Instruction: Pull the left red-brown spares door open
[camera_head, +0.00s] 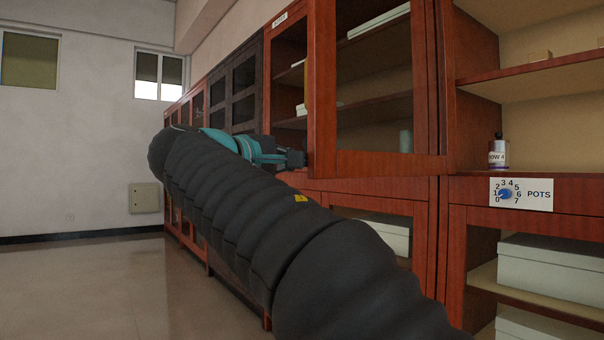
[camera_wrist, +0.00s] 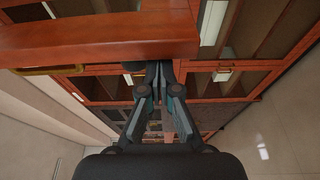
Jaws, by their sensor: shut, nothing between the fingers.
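The red-brown spares door (camera_head: 375,165) is glass-fronted and stands partly open, swung out from its right side. Shelves show behind and beside it. My gripper (camera_head: 296,158) is shut and empty, at the lower part of the door's free left edge. In the wrist view my closed fingers (camera_wrist: 158,72) are close beside the end of a red-brown door frame (camera_wrist: 100,38); I cannot tell whether they touch it. A brass handle (camera_wrist: 50,70) shows at the left along that frame. The small sign (camera_head: 280,20) above the cabinet is too small to read surely.
To the right is an open shelf with a small bottle (camera_head: 498,152) and a POTS dial plate (camera_head: 521,195). Lower compartments hold white boxes (camera_head: 550,262). A dark cabinet (camera_head: 246,85) stands beyond on the left. The floor (camera_head: 80,285) at the left is clear.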

